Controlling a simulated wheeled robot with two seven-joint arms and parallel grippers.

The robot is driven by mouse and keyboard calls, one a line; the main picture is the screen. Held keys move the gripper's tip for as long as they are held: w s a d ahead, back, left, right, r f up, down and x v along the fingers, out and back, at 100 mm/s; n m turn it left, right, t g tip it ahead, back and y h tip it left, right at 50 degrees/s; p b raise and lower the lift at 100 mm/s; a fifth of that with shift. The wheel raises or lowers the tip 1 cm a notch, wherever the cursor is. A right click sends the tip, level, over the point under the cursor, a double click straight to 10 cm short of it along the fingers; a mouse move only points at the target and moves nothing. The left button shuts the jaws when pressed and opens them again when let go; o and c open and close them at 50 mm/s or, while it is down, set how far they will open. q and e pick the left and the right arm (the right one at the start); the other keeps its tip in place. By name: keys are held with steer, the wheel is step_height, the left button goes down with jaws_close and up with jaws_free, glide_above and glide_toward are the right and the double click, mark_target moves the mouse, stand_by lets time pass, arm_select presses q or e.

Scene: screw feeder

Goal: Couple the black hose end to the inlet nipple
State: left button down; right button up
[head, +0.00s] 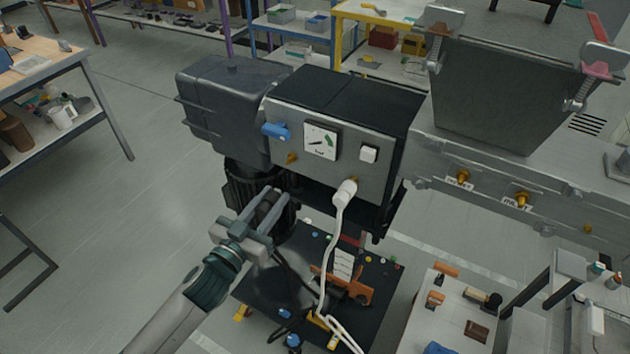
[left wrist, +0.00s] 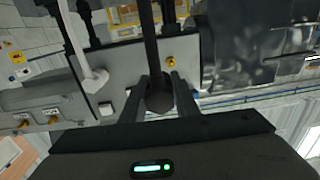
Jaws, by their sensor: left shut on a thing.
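My left gripper (head: 262,214) is shut on the black hose end (head: 267,204), in front of and below the grey control box (head: 376,165). In the left wrist view the hose end (left wrist: 158,98) sits between the two fingers, with the dark hose running up the picture. A brass nipple (head: 291,158) stands bare on the box front below a blue handle (head: 276,131). The hose end appears apart from this nipple. My right gripper is in neither view.
A white hose (head: 335,240) is on another fitting of the box. Two bare brass nipples (head: 462,178) (head: 522,199) with labels are on the rail at right, under the hopper (head: 505,95). A dark mat (head: 386,282) with tools lies below. Open floor is at left.

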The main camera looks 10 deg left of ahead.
arm_select(q)
steer(key=s+a+r+n+y+b, duration=0.1)
steer(key=s+r+n+y+b, duration=0.1)
steer(key=s, duration=1)
steer(key=n+y+b, duration=0.1)
steer(key=y+b, duration=0.1)
steer(key=y, duration=0.1)
steer(key=shift+s+a+n+t, duration=0.15)
steer(key=shift+a+n+t, duration=0.15)
steer(key=shift+a+t, duration=0.1)
steer(key=shift+d+f, duration=0.1)
